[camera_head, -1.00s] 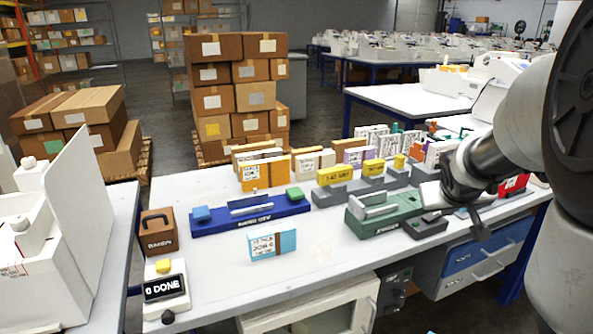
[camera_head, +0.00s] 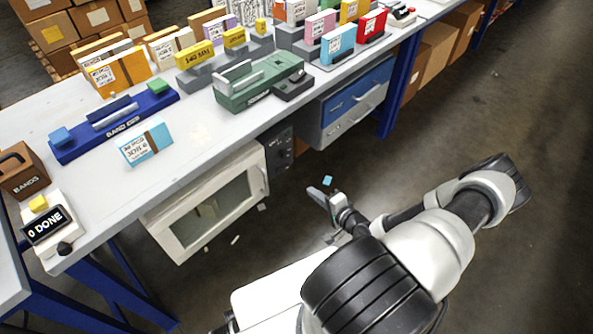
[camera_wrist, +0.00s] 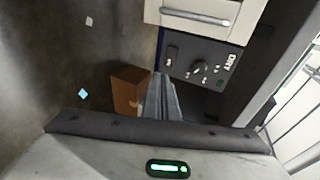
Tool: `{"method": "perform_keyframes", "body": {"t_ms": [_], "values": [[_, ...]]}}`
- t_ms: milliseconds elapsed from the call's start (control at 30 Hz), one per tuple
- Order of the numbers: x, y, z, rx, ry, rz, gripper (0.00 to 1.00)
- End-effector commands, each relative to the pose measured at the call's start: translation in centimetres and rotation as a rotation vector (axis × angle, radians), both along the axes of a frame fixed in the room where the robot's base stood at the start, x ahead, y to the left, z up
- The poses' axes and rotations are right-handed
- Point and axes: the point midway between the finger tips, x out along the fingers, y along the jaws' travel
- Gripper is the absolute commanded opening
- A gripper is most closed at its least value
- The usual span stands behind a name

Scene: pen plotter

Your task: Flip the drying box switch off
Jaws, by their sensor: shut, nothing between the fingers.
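The drying box (camera_head: 187,246) hangs under the front of the table, with a pale frame and a glass window. A dark control panel (camera_head: 281,150) sits at its right side. In the wrist view the panel (camera_wrist: 188,72), marked DRY, shows a round knob (camera_wrist: 199,68), small fittings near its edge and a small green light (camera_wrist: 219,83). I cannot tell which fitting is the switch or its position. My gripper (camera_head: 325,190) is shut and empty, low in front of the table and apart from the panel. Its fingers (camera_wrist: 160,80) point toward the panel's lower left in the wrist view.
Blue and grey drawers (camera_head: 358,100) stand right of the panel. A pale front with a bar handle (camera_wrist: 195,17) borders the panel in the wrist view. A brown box (camera_wrist: 128,88) lies beyond the fingers. Scraps lie on the floor. Boxes and tools fill the table (camera_head: 205,130).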

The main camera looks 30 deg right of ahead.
Motion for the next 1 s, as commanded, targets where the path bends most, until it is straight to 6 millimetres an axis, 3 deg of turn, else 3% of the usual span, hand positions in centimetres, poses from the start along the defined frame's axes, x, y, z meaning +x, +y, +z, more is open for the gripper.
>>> {"method": "perform_keyframes", "body": {"t_ms": [567,767,1000], "values": [[0.7,0.7,0.0,0.057,-0.044,-0.040,0.00],[3.8,1.2,-1.0,0.058,-0.045,-0.039,0.00],[8.7,1.9,-2.7,0.057,-0.045,-0.039,0.00]]}}
